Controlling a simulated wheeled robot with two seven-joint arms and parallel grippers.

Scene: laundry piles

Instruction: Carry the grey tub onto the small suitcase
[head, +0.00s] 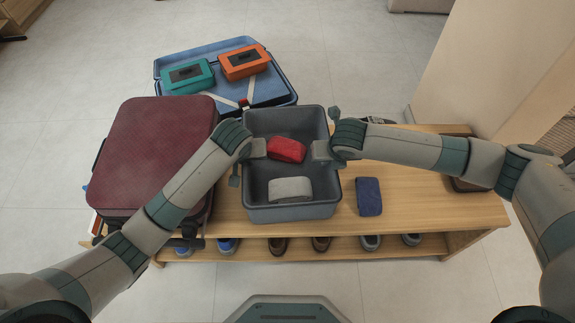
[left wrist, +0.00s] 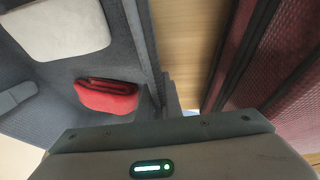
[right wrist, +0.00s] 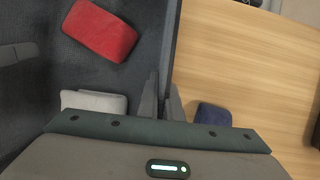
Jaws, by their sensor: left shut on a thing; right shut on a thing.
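The grey tub (head: 290,211) is at the middle of the wooden bench, with a red folded cloth (head: 287,149) and a light grey folded cloth (head: 290,188) inside. My left gripper (head: 257,148) is shut on the tub's left wall; the wall shows between its fingers in the left wrist view (left wrist: 158,90). My right gripper (head: 322,150) is shut on the right wall, seen also in the right wrist view (right wrist: 163,95). I cannot tell whether the tub touches the bench. The closed dark red suitcase (head: 150,150) lies left of the tub, partly behind my left arm.
An open blue suitcase (head: 270,88) behind holds a teal packing case (head: 188,77) and an orange one (head: 244,62). A dark blue folded cloth (head: 369,196) lies on the bench (head: 430,205) right of the tub. Several shoes (head: 321,244) stand on the shelf below.

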